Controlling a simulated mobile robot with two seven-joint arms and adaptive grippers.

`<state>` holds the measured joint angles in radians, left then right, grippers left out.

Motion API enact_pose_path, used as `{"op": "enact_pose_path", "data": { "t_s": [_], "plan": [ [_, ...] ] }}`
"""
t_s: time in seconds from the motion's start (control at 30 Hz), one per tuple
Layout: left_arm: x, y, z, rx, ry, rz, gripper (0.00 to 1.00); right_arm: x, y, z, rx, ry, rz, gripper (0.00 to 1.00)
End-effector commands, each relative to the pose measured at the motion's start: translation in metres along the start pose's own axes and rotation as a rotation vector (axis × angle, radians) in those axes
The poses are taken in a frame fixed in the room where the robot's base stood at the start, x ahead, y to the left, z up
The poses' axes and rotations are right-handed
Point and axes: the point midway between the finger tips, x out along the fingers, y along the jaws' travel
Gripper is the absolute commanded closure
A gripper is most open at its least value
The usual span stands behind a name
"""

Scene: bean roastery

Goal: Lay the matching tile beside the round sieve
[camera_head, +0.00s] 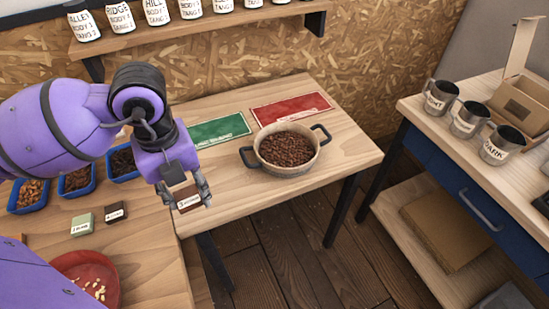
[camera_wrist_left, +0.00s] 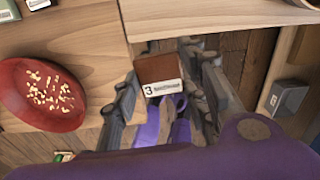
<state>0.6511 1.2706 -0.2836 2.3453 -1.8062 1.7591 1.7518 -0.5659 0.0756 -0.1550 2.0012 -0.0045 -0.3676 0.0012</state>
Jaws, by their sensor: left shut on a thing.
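My left gripper (camera_head: 186,196) is shut on a brown tile (camera_head: 188,200) with a white label. In the left wrist view the tile (camera_wrist_left: 160,76) sits between the fingers, and its label starts with a 3; the rest is too small to read. It is held over the near left edge of the small wooden table. The round sieve (camera_head: 289,150), a two-handled pan full of dark beans, stands on that table to the right of the gripper. A green tile (camera_head: 82,224) and a dark tile (camera_head: 115,212) lie on the left bench. My right gripper is not in view.
A green mat (camera_head: 219,130) and a red mat (camera_head: 291,108) lie behind the sieve. Blue trays of beans (camera_head: 76,181) and a red bowl (camera_head: 92,272) are on the left bench. Labelled mugs (camera_head: 470,118) stand on the right cabinet. The table right of the sieve is bare.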

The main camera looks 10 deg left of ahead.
Motion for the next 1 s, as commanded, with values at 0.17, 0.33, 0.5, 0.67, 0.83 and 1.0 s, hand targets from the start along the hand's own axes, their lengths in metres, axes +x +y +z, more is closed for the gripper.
{"op": "enact_pose_path", "data": {
  "t_s": [0.17,0.33,0.5,0.67,0.83,1.0],
  "plan": [
    [0.0,0.006,0.002,-0.216,-0.004,0.002,0.87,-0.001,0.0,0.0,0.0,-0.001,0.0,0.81],
    [0.001,0.005,0.006,-0.303,-0.005,0.001,0.87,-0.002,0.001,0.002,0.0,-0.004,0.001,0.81],
    [0.014,-0.018,0.025,-0.312,-0.002,0.0,0.87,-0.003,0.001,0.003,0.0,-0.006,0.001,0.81],
    [0.032,-0.048,0.052,-0.311,-0.002,0.001,0.87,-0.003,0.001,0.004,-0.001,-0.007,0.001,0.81],
    [0.061,-0.072,0.075,-0.311,-0.001,0.004,0.87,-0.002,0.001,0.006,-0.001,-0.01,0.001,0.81],
    [0.086,-0.087,0.089,-0.308,-0.003,0.004,0.87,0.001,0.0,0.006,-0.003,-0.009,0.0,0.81]
  ]
}}
